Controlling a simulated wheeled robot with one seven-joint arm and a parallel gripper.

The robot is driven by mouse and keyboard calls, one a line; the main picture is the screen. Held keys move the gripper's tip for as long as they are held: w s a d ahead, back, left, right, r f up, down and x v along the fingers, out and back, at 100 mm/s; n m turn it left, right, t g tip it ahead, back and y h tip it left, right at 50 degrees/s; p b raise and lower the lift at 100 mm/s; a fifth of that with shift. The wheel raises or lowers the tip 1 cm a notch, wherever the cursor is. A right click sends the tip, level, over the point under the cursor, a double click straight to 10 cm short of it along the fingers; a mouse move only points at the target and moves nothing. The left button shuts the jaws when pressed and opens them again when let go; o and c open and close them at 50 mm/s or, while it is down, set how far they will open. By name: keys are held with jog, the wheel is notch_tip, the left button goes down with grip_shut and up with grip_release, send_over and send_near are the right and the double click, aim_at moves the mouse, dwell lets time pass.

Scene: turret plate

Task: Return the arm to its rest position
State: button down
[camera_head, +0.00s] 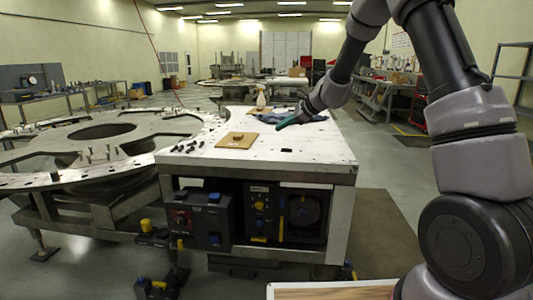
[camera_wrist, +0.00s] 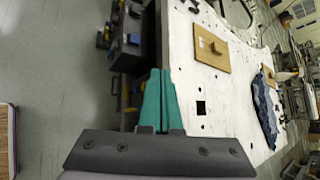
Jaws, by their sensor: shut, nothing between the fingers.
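My arm reaches from the right side of the head view over the white-topped metal table (camera_head: 330,150). My gripper (camera_head: 284,124) has green fingers and is held above the table's right part. In the wrist view the green fingers (camera_wrist: 158,78) are together with nothing between them. A wooden board with a small knob (camera_head: 237,140) lies on the tabletop left of my gripper; it also shows in the wrist view (camera_wrist: 205,54). A dark blue cloth (camera_wrist: 264,108) lies behind my gripper on the table.
A large round metal turret plate (camera_head: 60,157) stands at the left. Control boxes (camera_head: 207,217) sit under the table's front edge. A spray bottle (camera_head: 261,98) stands at the tabletop's back. A wood-topped surface (camera_head: 330,291) is close in front. Floor at the right is mostly clear.

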jog(key=s+d+r+n+h, duration=0.1)
jog(key=s+d+r+n, duration=0.3)
jog(key=s+r, duration=0.4)
jog(key=s+d+r+n, duration=0.3)
jog(key=s+r, duration=0.4)
jog(key=s, duration=0.3)
jog(key=s+d+n+h, duration=0.2)
jog(key=s+d, duration=0.4)
jog(key=s, duration=0.4)
jog(key=s+d+n+h, duration=0.3)
jog(key=s+d, duration=0.3)
jog(key=s, duration=0.4)
jog(key=shift+s+r+n+t+h, duration=0.3)
jog(key=shift+n+t, duration=0.1)
jog(key=shift+n, duration=0.5)
jog(key=c, duration=1.5)
grip_release()
jog(key=shift+c, duration=0.2)
